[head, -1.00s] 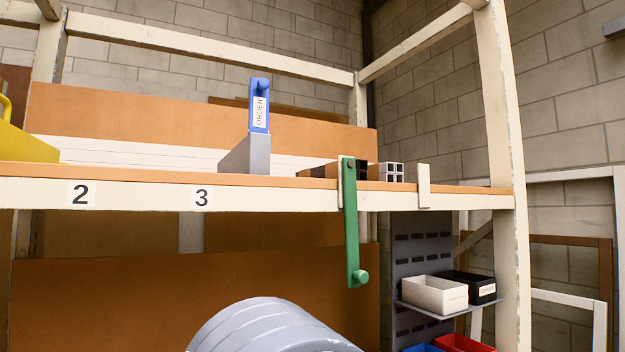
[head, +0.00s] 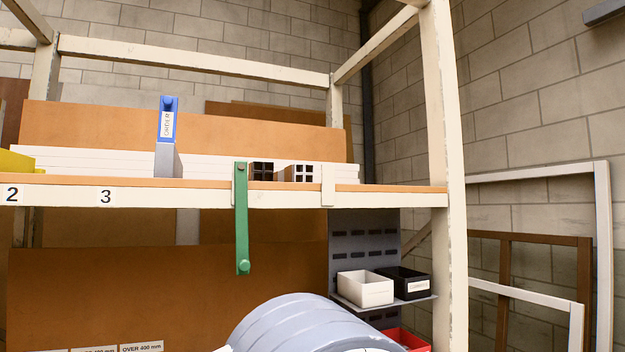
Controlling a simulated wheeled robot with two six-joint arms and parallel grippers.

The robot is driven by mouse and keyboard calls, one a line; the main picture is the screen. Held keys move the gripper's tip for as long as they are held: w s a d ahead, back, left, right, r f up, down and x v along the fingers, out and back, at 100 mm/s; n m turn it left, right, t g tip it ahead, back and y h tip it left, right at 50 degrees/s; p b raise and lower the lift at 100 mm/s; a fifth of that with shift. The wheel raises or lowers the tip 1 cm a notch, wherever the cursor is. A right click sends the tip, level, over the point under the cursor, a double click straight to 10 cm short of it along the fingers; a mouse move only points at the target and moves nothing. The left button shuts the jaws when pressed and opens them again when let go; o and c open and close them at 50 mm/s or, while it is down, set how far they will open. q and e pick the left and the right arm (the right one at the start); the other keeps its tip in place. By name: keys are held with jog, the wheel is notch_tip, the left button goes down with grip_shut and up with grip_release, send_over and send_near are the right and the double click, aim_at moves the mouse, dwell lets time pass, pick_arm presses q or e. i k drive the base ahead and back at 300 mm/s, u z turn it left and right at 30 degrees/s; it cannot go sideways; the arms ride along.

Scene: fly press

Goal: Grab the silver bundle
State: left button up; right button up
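On the long shelf, a pale bundle (head: 302,173) with dark square openings in its end face lies just left of a white bracket; it looks like the silver bundle. A darker brown-black bundle (head: 262,171) lies directly to its left, with similar square openings. Both point their ends toward me, and most of their length is hidden behind the shelf edge. Neither of my grippers is in view, and nothing is touching the bundles.
A green bar (head: 241,220) hangs over the shelf's front edge (head: 180,196), left of the bundles. A blue ORDER piece (head: 167,122) stands further left. A white upright (head: 448,180) bounds the shelf's right end. White (head: 365,289) and black (head: 408,284) bins sit below.

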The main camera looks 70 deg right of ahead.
aim_at(303, 173)
jog(key=z, duration=1.25)
